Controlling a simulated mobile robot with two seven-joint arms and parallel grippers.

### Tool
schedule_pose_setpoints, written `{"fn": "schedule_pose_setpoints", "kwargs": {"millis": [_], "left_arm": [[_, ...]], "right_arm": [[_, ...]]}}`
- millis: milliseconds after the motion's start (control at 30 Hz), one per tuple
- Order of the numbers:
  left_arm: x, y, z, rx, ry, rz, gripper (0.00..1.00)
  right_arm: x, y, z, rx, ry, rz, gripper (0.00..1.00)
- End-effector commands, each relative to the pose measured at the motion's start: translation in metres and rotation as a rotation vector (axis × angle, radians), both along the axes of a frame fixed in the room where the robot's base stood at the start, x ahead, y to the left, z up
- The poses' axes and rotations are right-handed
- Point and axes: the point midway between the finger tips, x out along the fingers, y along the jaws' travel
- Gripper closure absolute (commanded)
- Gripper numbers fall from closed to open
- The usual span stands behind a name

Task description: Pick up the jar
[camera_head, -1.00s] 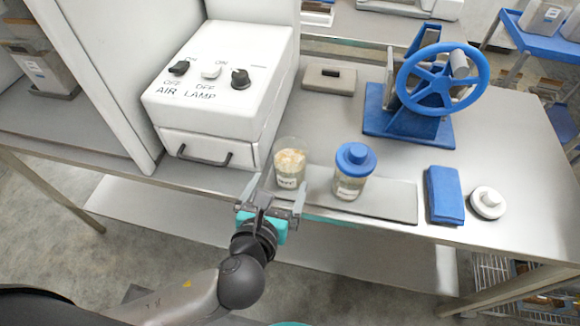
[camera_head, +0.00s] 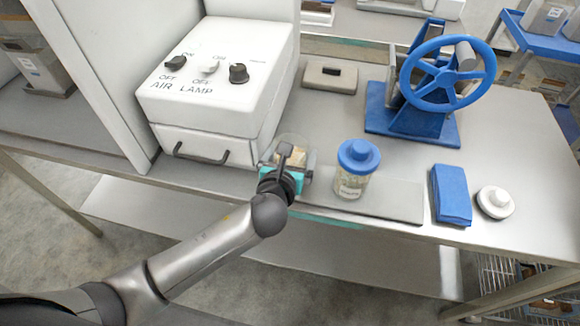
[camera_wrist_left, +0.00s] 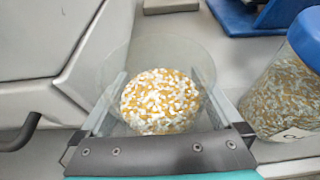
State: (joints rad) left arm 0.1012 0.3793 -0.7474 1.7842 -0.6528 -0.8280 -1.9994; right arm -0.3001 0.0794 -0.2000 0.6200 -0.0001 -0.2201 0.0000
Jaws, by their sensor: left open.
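An open clear jar (camera_head: 299,152) with tan and white grainy contents stands upright on a grey mat near the table's front edge. In the left wrist view the jar (camera_wrist_left: 160,98) sits between the two fingers of my left gripper (camera_head: 290,164). The gripper is open, one finger on each side of the jar, and hides its lower part in the head view. I cannot tell whether the fingers touch the glass. A second jar with a blue lid (camera_head: 355,170) stands just to the right, also showing in the left wrist view (camera_wrist_left: 285,95). My right gripper is not in view.
A white control box (camera_head: 215,95) with a drawer handle stands close on the left. Behind are a grey block (camera_head: 330,77) and a blue hand-wheel device (camera_head: 410,125). A folded blue cloth (camera_head: 451,195) and a white knobbed lid (camera_head: 495,201) lie right.

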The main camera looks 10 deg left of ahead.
Motion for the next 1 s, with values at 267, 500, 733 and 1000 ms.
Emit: {"fn": "schedule_pose_setpoints", "kwargs": {"millis": [267,500,733,1000], "left_arm": [[0.0013,-0.0001,-0.0002,0.0,0.0,0.0,0.03],[0.0011,-0.0001,-0.0003,0.0,0.001,0.0,0.3],[0.0009,-0.0001,-0.0005,0.0,0.001,0.0,0.56],[0.0008,-0.0001,-0.0007,0.0,0.001,0.0,0.87]], "right_arm": [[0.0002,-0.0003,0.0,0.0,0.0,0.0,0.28],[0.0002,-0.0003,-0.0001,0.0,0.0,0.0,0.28],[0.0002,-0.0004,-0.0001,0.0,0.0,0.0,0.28],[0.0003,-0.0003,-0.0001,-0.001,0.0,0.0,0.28]]}}
